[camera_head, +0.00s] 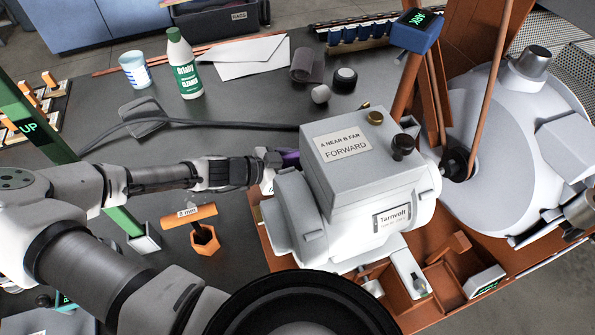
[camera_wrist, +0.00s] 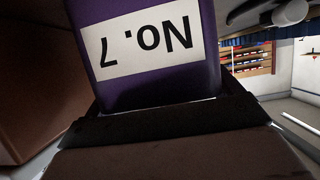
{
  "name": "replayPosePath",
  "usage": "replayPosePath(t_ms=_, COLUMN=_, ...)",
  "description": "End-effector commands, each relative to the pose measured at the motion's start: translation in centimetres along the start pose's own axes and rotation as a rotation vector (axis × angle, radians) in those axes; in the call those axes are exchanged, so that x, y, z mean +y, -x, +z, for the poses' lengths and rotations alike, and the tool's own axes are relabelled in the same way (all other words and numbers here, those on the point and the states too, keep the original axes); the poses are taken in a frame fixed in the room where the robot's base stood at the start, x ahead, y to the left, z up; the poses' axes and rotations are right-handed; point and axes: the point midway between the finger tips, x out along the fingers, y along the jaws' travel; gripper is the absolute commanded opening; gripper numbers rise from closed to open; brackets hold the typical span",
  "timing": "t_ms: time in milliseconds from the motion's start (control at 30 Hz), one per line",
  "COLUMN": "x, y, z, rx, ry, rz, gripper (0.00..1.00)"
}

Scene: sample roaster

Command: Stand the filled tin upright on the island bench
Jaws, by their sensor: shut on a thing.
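A purple tin (camera_wrist: 160,80) with a white label reading "No. 7" fills the upper middle of the wrist view; the lettering is upside down in that picture. My gripper (camera_wrist: 165,120) is shut on the tin. In the head view only a small purple patch of the tin (camera_head: 290,157) shows, at the tip of my gripper (camera_head: 270,158), behind the grey motor housing. Its lid, base and contents are hidden, and I cannot tell whether it touches anything. A dark grey bench top (camera_head: 225,105) lies beneath and behind my arm; I cannot tell whether it is the island bench.
A grey "FORWARD" motor housing (camera_head: 365,185) stands right beside my gripper, with a large pale machine drum (camera_head: 510,150) further right. A cable (camera_head: 210,124) crosses the bench. A green-labelled cleaner bottle (camera_head: 184,65), a cup (camera_head: 135,70) and white envelopes (camera_head: 245,57) stand or lie farther back.

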Motion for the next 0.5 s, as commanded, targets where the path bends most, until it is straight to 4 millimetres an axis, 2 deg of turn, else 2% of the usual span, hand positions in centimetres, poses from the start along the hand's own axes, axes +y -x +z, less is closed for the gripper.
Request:
replayPosePath(t_ms=267, x=0.0, y=-0.12, z=0.25, rx=0.001, ry=0.0, rz=0.0, gripper=0.52)
replayPosePath(t_ms=300, x=0.0, y=-0.12, z=0.28, rx=0.0, ry=0.0, rz=0.0, gripper=0.93)
replayPosePath(t_ms=367, x=0.0, y=-0.11, z=0.26, rx=0.0, ry=0.0, rz=0.0, gripper=1.0)
replayPosePath(t_ms=500, x=0.0, y=-0.11, z=0.26, rx=0.0, ry=0.0, rz=0.0, gripper=1.0)
